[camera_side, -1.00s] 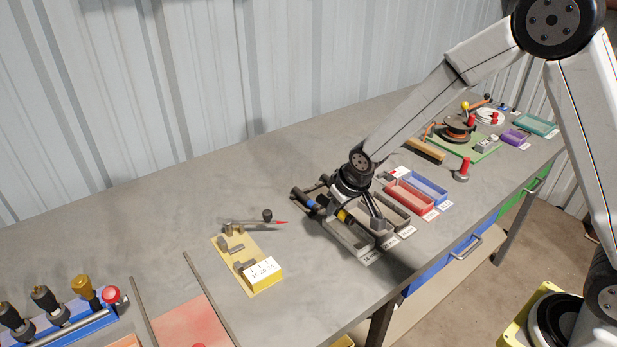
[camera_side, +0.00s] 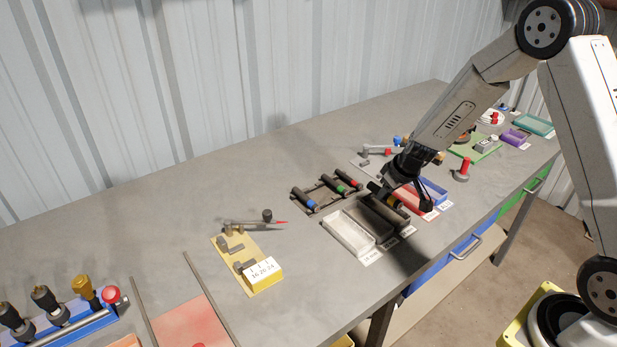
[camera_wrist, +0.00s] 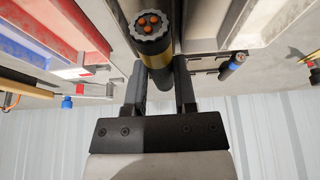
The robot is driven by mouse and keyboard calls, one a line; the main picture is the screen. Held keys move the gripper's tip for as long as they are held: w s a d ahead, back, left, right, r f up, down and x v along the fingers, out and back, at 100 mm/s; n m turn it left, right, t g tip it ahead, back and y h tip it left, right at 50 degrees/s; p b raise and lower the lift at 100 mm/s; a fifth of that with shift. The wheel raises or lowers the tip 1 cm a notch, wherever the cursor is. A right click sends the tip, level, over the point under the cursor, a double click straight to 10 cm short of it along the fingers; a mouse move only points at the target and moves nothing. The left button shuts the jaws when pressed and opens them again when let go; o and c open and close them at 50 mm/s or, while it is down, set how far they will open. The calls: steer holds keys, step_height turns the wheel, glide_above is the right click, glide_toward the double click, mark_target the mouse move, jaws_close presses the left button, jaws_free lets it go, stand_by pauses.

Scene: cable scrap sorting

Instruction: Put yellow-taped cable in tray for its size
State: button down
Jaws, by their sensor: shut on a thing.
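My gripper (camera_side: 405,198) is shut on the yellow-taped cable, a short thick black piece with a yellow band. In the wrist view this cable (camera_wrist: 155,35) lies between the two fingers (camera_wrist: 161,90), with a pale cut end and orange cores. In the side view the gripper is over the sorting trays, near the dark tray (camera_side: 372,224) and the red tray (camera_side: 428,209). The light grey tray (camera_side: 342,238) is left of them and looks empty. The blue tray (camera_side: 436,187) is to the right, partly hidden. Whether the cable touches a tray is unclear.
A rack (camera_side: 325,199) holds blue-, green- and red-taped cables behind the trays. A yellow gauge stand (camera_side: 262,285) is at the left. The back left table is clear.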

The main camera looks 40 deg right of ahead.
mark_target(389, 199)
steer(key=shift+s+d+f, duration=0.1)
steer(key=shift+s+d, duration=0.05)
steer(key=shift+d, duration=0.45)
steer(key=shift+f, duration=0.1)
steer(key=shift+f, duration=0.65)
steer(key=shift+f, duration=0.55)
stand_by(0.7)
steer(key=shift+c, duration=1.6)
jaws_free()
steer(key=shift+r, duration=0.1)
